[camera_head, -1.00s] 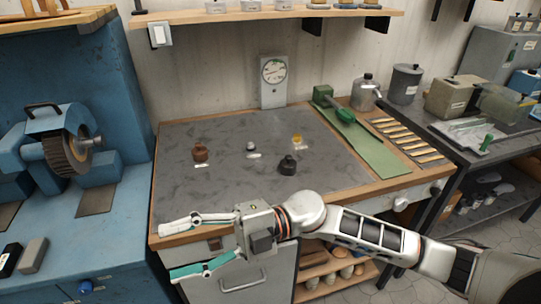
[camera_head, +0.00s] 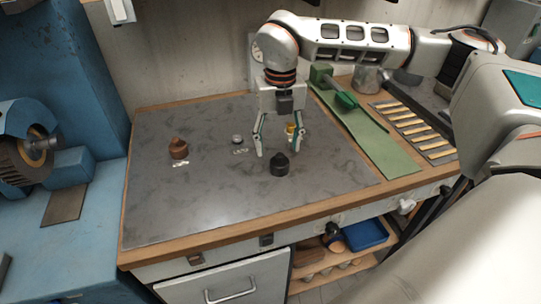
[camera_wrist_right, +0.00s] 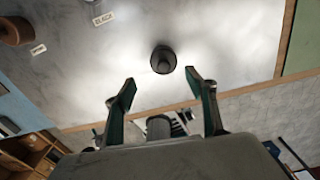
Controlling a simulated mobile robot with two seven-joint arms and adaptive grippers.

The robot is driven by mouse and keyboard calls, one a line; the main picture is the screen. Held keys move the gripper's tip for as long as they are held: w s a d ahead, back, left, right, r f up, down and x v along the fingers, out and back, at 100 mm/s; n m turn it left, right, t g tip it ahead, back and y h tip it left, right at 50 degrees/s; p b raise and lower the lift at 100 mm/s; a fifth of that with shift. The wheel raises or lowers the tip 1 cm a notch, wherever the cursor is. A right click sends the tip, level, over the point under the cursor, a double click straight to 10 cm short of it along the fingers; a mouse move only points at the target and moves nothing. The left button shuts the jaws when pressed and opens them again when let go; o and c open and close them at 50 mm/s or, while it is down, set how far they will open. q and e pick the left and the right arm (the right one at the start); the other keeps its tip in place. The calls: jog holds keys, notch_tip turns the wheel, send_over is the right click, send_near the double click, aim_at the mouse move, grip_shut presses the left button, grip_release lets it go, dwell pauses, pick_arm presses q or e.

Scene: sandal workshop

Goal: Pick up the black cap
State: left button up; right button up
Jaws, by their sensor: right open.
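The black cap (camera_head: 280,166) stands on the grey tabletop (camera_head: 220,200) near the table's middle. It also shows in the right wrist view (camera_wrist_right: 163,60), just beyond the fingertips and roughly in line with the gap between them. My right gripper (camera_head: 277,152) points down above the table, its two fingers spread and empty, close to the cap. In the wrist view my right gripper (camera_wrist_right: 160,80) is open and the cap is not between its pads. My left gripper is not in view.
A brown cap (camera_head: 179,149), a small grey cap (camera_head: 237,139) and a yellow cap (camera_head: 290,128) share the tabletop. A green mat (camera_head: 375,140) and a row of wooden strips (camera_head: 415,130) lie to the right. The tabletop's front left is clear.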

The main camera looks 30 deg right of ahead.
aim_at(280, 155)
jog(key=shift+w+d, duration=0.15)
jog(key=shift+d, duration=0.2)
notch_tip(280, 155, down, 2)
jog(key=shift+f, duration=0.15)
notch_tip(280, 155, down, 5)
jog(key=shift+d+f+p, duration=0.1)
jog(key=shift+d+p, duration=0.05)
jog(key=shift+p, duration=0.35)
jog(key=c, duration=1)
